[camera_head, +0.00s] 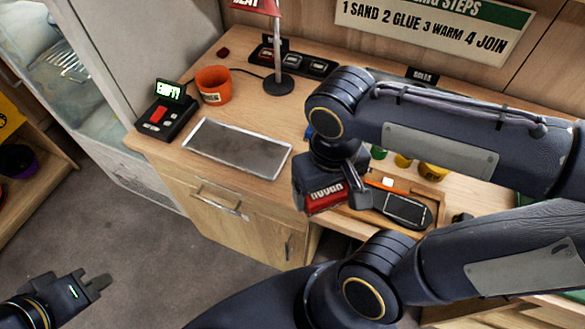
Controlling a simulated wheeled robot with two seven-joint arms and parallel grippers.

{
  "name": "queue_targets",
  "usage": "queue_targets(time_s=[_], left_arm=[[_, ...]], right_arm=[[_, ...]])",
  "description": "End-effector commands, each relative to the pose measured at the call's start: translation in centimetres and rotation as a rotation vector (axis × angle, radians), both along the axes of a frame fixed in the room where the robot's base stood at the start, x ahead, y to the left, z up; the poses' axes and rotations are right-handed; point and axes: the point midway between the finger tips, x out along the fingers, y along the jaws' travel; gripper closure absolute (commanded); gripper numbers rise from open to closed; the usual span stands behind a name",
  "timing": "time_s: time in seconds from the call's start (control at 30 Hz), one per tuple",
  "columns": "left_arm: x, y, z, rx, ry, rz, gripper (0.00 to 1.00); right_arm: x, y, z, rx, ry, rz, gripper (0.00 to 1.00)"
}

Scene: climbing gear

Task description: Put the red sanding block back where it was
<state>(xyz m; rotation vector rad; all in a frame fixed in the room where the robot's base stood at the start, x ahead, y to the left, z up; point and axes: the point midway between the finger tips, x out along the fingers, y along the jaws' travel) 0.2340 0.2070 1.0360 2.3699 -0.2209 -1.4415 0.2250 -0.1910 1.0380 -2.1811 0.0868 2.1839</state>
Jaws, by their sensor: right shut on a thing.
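My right gripper (325,190) hangs over the front edge of the wooden worktop, left of a tray. It is shut on a red piece with white marks, which looks like the red sanding block (327,198). My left gripper (101,284) is low at the left over the grey floor, away from the worktop and apparently empty. Its jaw gap cannot be made out.
A grey metal-rimmed plate (237,147) lies on the worktop. A wooden tray (437,213) is partly hidden by my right arm.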

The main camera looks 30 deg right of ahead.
Motion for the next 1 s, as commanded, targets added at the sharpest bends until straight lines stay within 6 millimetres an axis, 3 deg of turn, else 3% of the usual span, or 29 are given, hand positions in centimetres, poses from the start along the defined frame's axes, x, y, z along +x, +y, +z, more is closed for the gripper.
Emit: queue_targets(time_s=[0.3,0.5,0.8,1.0], left_arm=[[0.0,0.0,0.6,0.0,0.0,0.0,1.0],[0.0,0.0,0.4,0.0,0.0,0.0,1.0],[0.0,0.0,0.5,0.0,0.0,0.0,1.0],[0.0,0.0,0.2,0.0,0.0,0.0,1.0]], right_arm=[[7.5,-1.4,-3.4,-0.001,0.008,-0.002,0.46],[10.6,-2.0,-7.1,-0.001,0.007,-0.002,0.46],[12.7,-2.4,-9.6,-0.001,0.003,-0.001,0.46],[12.6,-2.4,-12.3,-0.001,0.003,0.001,0.46]])
